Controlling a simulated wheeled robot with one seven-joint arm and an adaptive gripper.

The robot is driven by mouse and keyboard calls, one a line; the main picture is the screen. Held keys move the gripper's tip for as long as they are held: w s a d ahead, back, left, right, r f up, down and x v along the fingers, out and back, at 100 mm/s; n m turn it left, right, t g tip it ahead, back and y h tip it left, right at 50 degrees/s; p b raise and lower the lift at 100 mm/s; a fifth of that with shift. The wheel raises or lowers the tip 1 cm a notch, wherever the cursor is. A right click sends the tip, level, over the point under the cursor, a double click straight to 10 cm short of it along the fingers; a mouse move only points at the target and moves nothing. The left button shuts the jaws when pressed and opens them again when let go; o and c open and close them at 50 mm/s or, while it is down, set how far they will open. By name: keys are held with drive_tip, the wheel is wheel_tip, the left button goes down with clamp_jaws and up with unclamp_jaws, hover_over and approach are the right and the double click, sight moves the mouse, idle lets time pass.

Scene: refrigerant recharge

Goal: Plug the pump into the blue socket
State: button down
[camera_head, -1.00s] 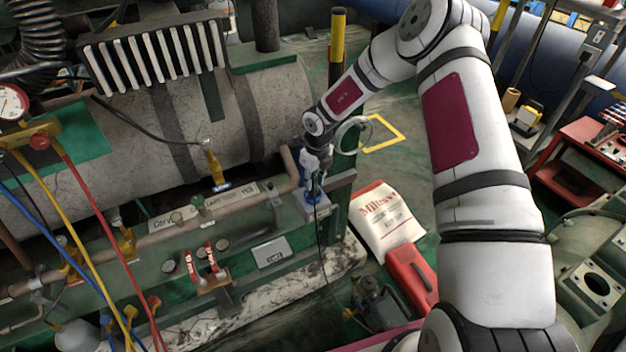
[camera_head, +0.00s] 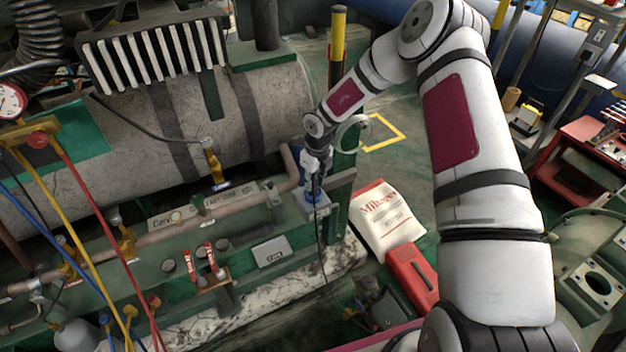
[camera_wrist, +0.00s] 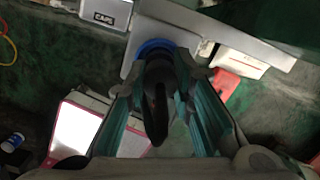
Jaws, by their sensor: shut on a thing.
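The blue socket (camera_head: 313,197) faces up on a grey box at the right end of the green machine frame. In the wrist view the socket (camera_wrist: 154,46) shows as a blue ring. My gripper (camera_head: 315,182) is above it, shut on a black plug (camera_wrist: 157,100) with a finger on each side. The plug's far end overlaps the ring; I cannot tell how deep it sits. A black cable (camera_head: 321,255) hangs from the plug toward the pump (camera_head: 378,303) on the floor.
A grey box marked CAPS (camera_head: 271,252) and red-handled valves (camera_head: 203,262) are left of the socket. A pipe (camera_head: 288,165) bends close beside it. A white sack (camera_head: 386,212) and red toolbox (camera_head: 410,277) lie on the floor to the right.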

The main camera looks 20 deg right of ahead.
drive_tip(key=shift+f+b, duration=0.4)
drive_tip(key=shift+f, duration=0.7)
drive_tip(key=c, duration=1.3)
unclamp_jaws()
drive_tip(key=shift+r, duration=0.15)
